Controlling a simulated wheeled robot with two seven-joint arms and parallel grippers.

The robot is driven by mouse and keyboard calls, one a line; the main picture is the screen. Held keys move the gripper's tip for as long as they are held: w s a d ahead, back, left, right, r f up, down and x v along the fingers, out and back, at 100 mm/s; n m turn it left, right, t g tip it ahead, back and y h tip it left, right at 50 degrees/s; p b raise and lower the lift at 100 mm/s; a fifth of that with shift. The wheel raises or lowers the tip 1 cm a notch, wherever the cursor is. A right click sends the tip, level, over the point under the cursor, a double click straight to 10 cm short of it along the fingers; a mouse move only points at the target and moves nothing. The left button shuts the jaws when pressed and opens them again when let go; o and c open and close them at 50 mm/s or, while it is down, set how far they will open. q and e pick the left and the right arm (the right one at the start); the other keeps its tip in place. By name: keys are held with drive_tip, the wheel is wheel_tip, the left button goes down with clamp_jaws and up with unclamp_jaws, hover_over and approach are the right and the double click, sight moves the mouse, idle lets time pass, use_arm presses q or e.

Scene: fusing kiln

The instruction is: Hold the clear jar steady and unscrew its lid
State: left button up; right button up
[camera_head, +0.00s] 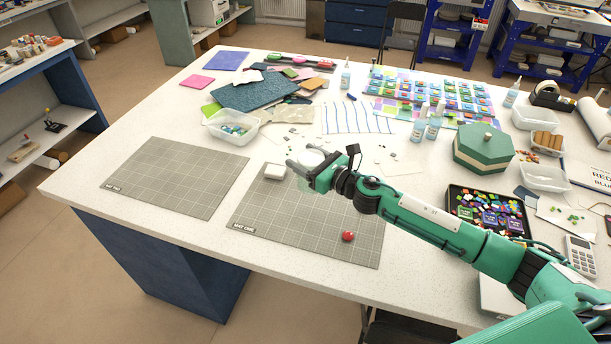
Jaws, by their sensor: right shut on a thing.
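The clear jar (304,186) stands on the right-hand grey mat, near its back edge, mostly hidden by my right gripper. A pale greenish part of it shows below the fingers. Its white round lid (311,157) shows between the fingers, at the top of the jar. My right gripper (303,162) reaches in from the right and is shut on the jar at its upper part. I cannot tell exactly where the lid ends and the jar wall begins. My left gripper is not in view.
A red ball-like thing (348,236) rests on the right mat (262,222). The left mat (172,178) is empty. A clear tub (233,127) and glass sheets lie behind. A green hexagonal box (483,150) stands at right.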

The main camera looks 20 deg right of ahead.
wheel_tip(320, 180, up, 7)
drive_tip(key=shift+r+p, duration=0.1)
drive_tip(key=shift+p, duration=0.2)
drive_tip(key=o, duration=0.6)
drive_tip(key=c, duration=0.9)
drive_tip(key=s+a+f+m+t+h+b, duration=0.2)
drive_tip(key=s+a+f+h, duration=0.1)
drive_tip(key=s+f, duration=0.65)
drive_tip(key=s+d+m+h, duration=0.1)
drive_tip(key=s+d+h, duration=0.1)
drive_tip(key=s, duration=0.2)
drive_tip(key=s+d+f+m+h, duration=0.1)
drive_tip(key=s+d+m+h, duration=0.1)
drive_tip(key=s, duration=0.2)
drive_tip(key=s+d+m+t+h, duration=0.1)
drive_tip(key=s+d+h, duration=0.1)
drive_tip(key=s+h, duration=0.1)
drive_tip(key=shift+s+f+m+b, duration=0.2)
drive_tip(key=shift+s, duration=0.25)
drive_tip(key=shift+s+f+m+b, duration=0.15)
drive_tip(key=shift+s+m+b, duration=0.05)
drive_tip(key=shift+s, duration=0.25)
